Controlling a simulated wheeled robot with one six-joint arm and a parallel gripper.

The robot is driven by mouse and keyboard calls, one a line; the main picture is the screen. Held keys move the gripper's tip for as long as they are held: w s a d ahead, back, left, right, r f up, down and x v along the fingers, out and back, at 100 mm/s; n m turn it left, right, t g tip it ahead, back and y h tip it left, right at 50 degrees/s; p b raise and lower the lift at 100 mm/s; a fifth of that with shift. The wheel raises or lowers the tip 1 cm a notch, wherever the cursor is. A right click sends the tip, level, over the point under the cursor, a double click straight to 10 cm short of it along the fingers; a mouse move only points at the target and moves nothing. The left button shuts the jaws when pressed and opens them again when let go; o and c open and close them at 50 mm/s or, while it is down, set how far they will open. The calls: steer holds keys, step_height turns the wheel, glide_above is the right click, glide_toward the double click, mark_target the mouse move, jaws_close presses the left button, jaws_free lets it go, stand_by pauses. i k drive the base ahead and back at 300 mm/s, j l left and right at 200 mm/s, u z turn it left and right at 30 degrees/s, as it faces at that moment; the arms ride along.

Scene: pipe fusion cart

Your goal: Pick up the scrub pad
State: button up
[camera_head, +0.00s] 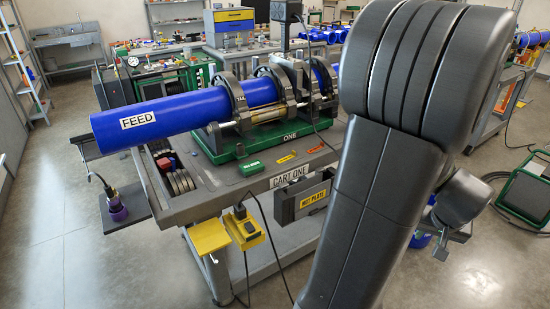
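A small green block (251,168) lies on the cart's top near its front edge, below the green base of the pipe clamp. It may be the scrub pad, but it is too small to tell for sure. A small red thing (166,163) sits at the left end of the cart among dark round discs. My own dark grey arm fills the right of the view and hides part of the cart. My gripper's fingers do not show.
The grey cart (215,204) carries a clamp machine (268,105) holding a blue pipe (175,115) marked FEED, which sticks out left. A hot plate case (302,197) and yellow tray (208,237) hang at its front. Floor at lower left is clear.

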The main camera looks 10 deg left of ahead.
mark_target(250, 170)
steer(key=i+u, duration=0.4)
steer(key=i, duration=0.6)
steer(key=u, duration=1.55)
